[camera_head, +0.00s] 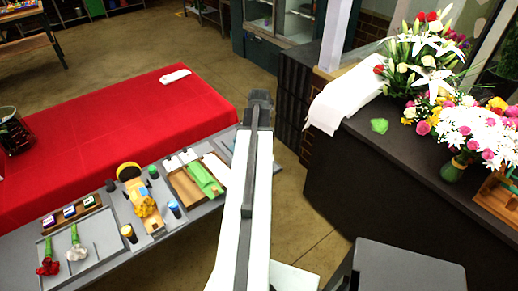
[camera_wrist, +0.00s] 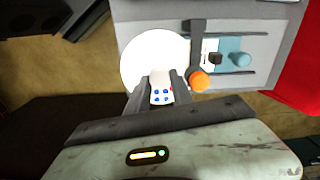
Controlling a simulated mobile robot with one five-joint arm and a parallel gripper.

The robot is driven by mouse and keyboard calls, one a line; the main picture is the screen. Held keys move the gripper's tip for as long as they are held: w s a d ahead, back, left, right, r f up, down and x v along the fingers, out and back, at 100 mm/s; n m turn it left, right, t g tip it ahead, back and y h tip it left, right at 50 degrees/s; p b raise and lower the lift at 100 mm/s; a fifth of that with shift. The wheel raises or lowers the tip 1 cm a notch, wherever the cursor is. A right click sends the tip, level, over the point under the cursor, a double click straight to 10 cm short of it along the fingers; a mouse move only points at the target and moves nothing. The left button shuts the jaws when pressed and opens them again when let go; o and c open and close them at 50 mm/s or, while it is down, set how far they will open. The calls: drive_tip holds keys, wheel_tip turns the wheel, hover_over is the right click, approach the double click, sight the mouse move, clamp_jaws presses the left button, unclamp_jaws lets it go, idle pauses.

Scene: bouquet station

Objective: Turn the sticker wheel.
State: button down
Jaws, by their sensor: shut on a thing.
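The sticker wheel, a large plain white disc (camera_wrist: 152,50), lies on a light grey board in the wrist view. My gripper (camera_wrist: 160,78) is at its near edge, with one dark finger on each side of a white piece bearing blue marks and a red spot. The fingers are shut on this piece, which looks like part of the wheel; where it joins the disc is not clear. In the head view my arm hides the wheel and the gripper.
In the head view, a grey bench holds a wooden tray (camera_head: 183,187) and small tools. A red-covered table (camera_head: 130,120) and dark flower counter (camera_head: 405,165) flank my arm.

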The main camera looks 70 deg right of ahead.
drive_tip(key=shift+a, duration=0.15)
drive_tip(key=n, duration=0.8)
drive_tip(key=shift+n, duration=0.4)
drive_tip(key=n, duration=0.4)
drive_tip(key=shift+n, duration=2.2)
drive_tip(key=c, duration=1.4)
unclamp_jaws()
drive_tip(key=shift+s, duration=0.15)
